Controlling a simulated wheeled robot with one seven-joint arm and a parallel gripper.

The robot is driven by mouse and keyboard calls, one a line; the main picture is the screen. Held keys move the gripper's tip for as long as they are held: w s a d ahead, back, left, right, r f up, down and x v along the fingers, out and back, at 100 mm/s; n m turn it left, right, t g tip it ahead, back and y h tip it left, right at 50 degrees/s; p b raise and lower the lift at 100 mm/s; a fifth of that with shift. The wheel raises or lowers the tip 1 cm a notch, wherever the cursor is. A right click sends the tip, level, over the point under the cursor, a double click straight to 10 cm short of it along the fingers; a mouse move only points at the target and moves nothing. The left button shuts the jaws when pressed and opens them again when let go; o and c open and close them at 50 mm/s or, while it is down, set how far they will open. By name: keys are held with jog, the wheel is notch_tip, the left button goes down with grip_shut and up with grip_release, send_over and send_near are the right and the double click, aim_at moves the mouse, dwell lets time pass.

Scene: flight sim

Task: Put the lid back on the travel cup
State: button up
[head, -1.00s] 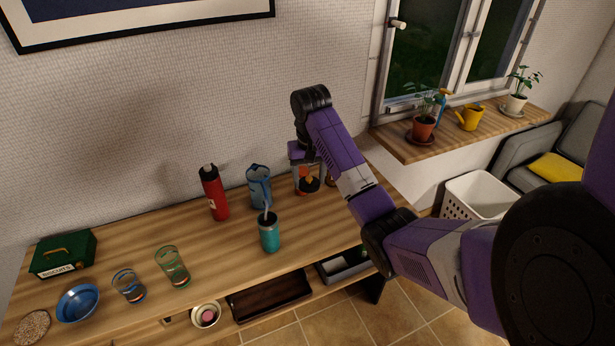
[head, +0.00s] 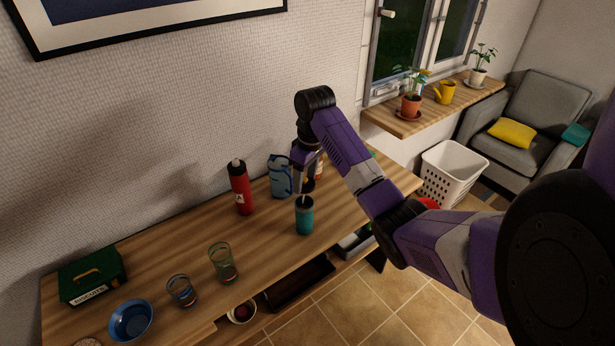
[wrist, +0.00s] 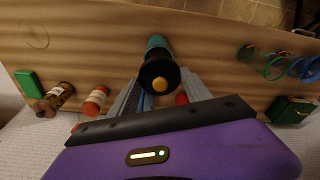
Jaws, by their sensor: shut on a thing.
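The travel cup (head: 304,217) is a teal cylinder standing upright on the wooden table; in the wrist view its teal side (wrist: 157,43) shows just beyond the lid. The lid (wrist: 160,74) is a black disc with an orange-yellow centre. My gripper (wrist: 158,82) is shut on it, with grey fingers on either side. In the head view my gripper (head: 304,184) is over the cup's rim, with the dark lid (head: 309,186) small at its fingertips. Whether the lid touches the rim is hard to tell.
A red bottle (head: 240,188) and a blue patterned jug (head: 279,176) stand close behind the cup. Two glasses (head: 223,263) (head: 182,291), a blue bowl (head: 131,320) and a green biscuit tin (head: 91,276) are on the left. Bare table lies between the cup and glasses.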

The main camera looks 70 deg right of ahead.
aim_at(305, 193)
jog(key=shift+w+f+n, duration=0.1)
jog(key=shift+f+n, duration=0.05)
jog(key=shift+n, duration=0.35)
notch_tip(305, 193, down, 4)
jog(key=b, duration=0.3)
jog(key=shift+f+b, duration=0.2)
jog(key=shift+b, duration=0.1)
jog(key=shift+f, duration=0.85)
jog(key=shift+p, duration=0.5)
dwell(0.5)
jog(key=shift+f+p, duration=0.15)
jog(key=shift+p, duration=0.45)
dwell(1.5)
jog(key=o, duration=1.8)
